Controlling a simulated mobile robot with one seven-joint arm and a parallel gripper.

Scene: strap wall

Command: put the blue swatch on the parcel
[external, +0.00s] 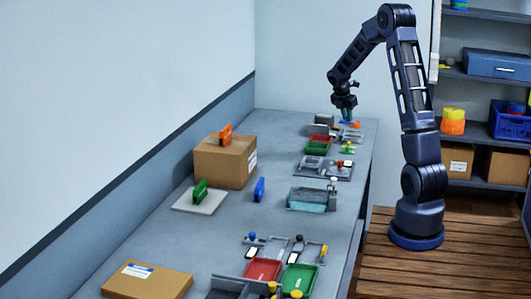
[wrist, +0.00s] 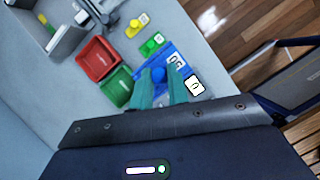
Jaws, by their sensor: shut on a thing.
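My gripper (wrist: 158,92) has its two teal fingers shut on a blue knob (wrist: 158,75), which looks like part of the blue swatch (wrist: 172,52), a flat blue piece with white labels beside it. In the external view my gripper (external: 347,117) is low over the far end of the bench; the swatch is too small to make out there. A tall brown parcel (external: 228,160) stands by the wall with an orange handle-shaped piece on top. A flatter brown parcel (external: 146,281) lies at the near left. I cannot tell which parcel is meant.
Red (wrist: 97,59) and green (wrist: 117,86) trays lie left of my fingers, with yellow (wrist: 134,27) and green (wrist: 152,43) knobbed pieces above. A blue upright piece (external: 259,189) and a green one on a pale plate (external: 186,203) stand mid-bench. Bare bench lies around them.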

